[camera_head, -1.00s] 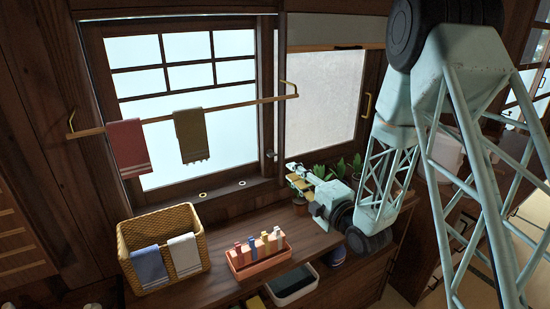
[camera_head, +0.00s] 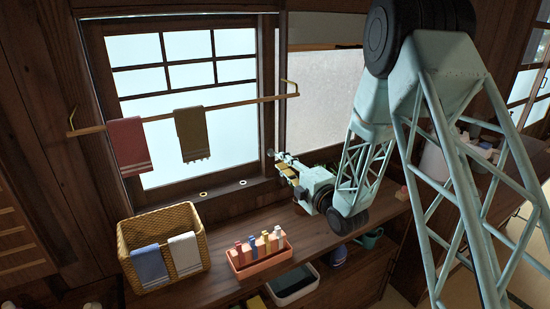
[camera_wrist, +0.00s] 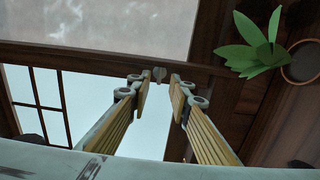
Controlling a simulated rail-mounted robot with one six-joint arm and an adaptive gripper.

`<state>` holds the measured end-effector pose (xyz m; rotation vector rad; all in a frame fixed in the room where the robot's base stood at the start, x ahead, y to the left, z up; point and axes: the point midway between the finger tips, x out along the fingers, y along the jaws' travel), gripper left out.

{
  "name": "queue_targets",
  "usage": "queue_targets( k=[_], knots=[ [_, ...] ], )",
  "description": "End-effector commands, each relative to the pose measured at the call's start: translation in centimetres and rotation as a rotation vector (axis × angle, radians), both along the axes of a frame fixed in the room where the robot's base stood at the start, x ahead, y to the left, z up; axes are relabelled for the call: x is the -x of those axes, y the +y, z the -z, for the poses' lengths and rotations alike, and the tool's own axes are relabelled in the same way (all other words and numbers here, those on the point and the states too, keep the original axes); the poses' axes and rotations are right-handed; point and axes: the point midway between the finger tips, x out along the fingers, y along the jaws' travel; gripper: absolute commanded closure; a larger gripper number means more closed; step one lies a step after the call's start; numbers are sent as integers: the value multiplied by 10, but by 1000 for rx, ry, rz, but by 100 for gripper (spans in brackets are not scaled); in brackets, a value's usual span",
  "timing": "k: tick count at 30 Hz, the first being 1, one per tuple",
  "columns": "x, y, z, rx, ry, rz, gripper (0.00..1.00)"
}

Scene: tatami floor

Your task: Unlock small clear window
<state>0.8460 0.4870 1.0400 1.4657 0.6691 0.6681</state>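The clear window (camera_head: 235,125) with dark grid bars is at the left in the head view, and its pane also shows in the wrist view (camera_wrist: 140,135). A small metal lock knob (camera_wrist: 159,73) sits on the dark frame where the clear and frosted panes meet; in the head view it is mostly hidden near my fingertips. My gripper (camera_head: 281,160) is close to that frame. In the wrist view, my gripper (camera_wrist: 160,84) is open, with the knob seen between its two fingertips. I cannot tell whether the fingers touch it.
A towel rail (camera_head: 230,104) with two towels crosses the window. A wicker basket (camera_head: 130,240) and an orange holder (camera_head: 262,269) with bottles stand on the counter (camera_head: 215,285). A plant (camera_wrist: 262,45) is near my gripper.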

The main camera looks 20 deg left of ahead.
Motion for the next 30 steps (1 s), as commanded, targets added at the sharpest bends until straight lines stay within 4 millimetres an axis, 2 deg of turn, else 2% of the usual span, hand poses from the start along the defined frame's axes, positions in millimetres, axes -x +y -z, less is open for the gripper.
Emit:
queue_targets(
  k=[6,13,28,30],
  knots=[
    [-18,23,0,0,-3,-2,81],
    [-32,38,0,0,-1,-1,81],
    [-37,44,0,0,0,-1,81],
    [-37,44,0,0,0,-1,88]
  ],
)
